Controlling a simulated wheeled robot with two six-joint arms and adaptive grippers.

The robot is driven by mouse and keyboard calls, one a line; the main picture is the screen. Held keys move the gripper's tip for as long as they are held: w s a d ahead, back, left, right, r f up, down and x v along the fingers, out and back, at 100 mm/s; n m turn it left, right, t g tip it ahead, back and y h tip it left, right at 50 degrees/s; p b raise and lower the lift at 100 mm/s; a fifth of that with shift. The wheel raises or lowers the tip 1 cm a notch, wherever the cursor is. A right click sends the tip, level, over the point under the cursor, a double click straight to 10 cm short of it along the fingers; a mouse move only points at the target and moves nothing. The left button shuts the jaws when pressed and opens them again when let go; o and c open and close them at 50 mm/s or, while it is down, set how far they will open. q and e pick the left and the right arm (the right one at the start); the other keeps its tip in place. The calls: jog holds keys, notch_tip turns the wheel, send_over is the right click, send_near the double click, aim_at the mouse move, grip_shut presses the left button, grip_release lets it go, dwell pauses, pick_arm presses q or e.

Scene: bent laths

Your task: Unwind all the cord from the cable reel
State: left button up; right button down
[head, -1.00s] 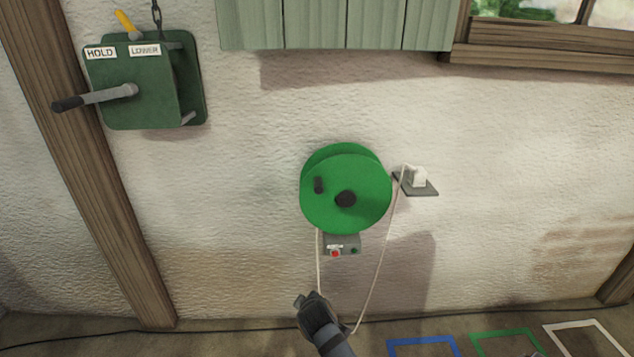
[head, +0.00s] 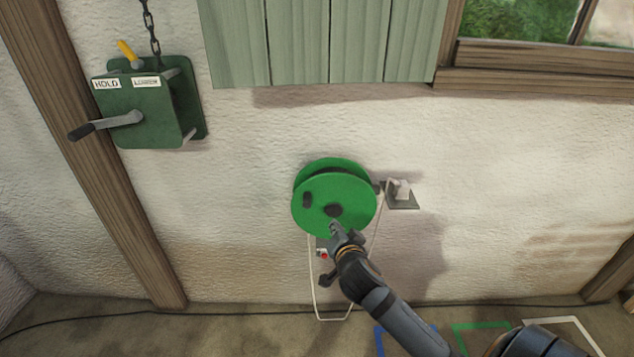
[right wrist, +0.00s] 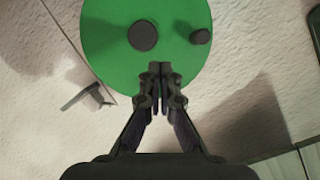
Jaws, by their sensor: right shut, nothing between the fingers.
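The green cable reel (head: 318,188) is on the wall, with a dark hub (head: 334,210) and a dark crank knob (head: 307,200) left of it. How much is still wound is hidden behind the front disc. My right gripper (head: 333,226) is shut and empty before the disc, just below the hub. In the right wrist view its fingertips (right wrist: 159,72) overlap the disc's edge; contact cannot be told. My left gripper is not in view.
A green winch (head: 135,108) with a crank handle is on the wall at upper left. Blue and green frames (head: 480,328) are marked on the floor. The wall left of the reel is clear.

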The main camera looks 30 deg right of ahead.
notch_tip(320, 180, up, 6)
jog(key=w+m+t, duration=0.1)
jog(key=t, duration=0.1)
send_near(311, 193)
jog(key=w+d+r, duration=0.2)
jog(key=d, duration=0.1)
jog(key=w+d+r+p, duration=0.1)
jog(key=shift+d+r, duration=0.15)
jog(key=shift+d, duration=0.25)
jog(key=a+f, duration=0.1)
jog(key=w+f, duration=0.1)
jog(key=shift+w+a+f, duration=0.25)
jog(key=shift+w+a, duration=0.05)
jog(key=shift+a, duration=0.1)
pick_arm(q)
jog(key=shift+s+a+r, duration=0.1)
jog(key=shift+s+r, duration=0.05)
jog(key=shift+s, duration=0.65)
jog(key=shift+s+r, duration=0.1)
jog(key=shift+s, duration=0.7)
pick_arm(e)
jog(key=shift+w+a+f, duration=0.15)
jog(key=shift+a+f, duration=0.1)
jog(key=shift+a+f+g, duration=0.1)
jog(key=shift+g, duration=0.2)
jog(key=shift+w+a+f, duration=0.1)
jog(key=shift+w, duration=0.05)
